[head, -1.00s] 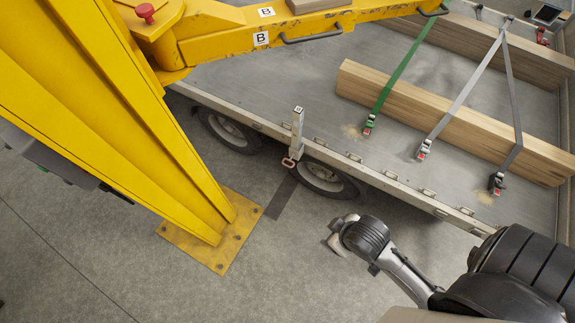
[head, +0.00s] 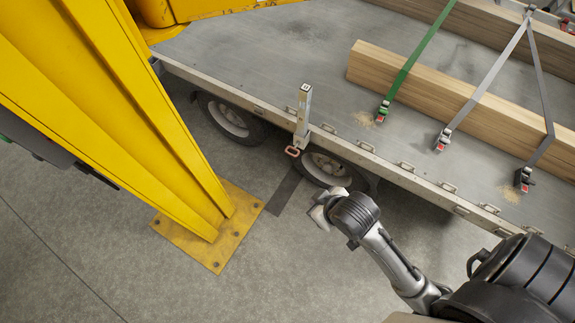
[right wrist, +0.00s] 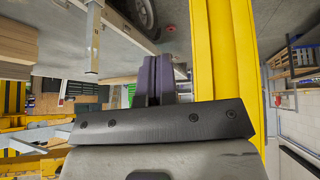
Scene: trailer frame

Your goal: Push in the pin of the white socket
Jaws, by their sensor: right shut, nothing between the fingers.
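A whitish post (head: 304,108) stands upright at the trailer's side edge, with the white socket (head: 301,138) at its foot. The pin's red handle (head: 293,151) sticks out low on the near side of the socket. How far the pin is in cannot be told. My left gripper is not in view.
A yellow crane column (head: 150,130) with a bolted base plate (head: 228,225) stands left of the socket. The trailer bed (head: 270,60) carries wooden beams (head: 440,95) under straps. A wheel (head: 325,168) is just below the bed edge. The floor between column and wheel is open.

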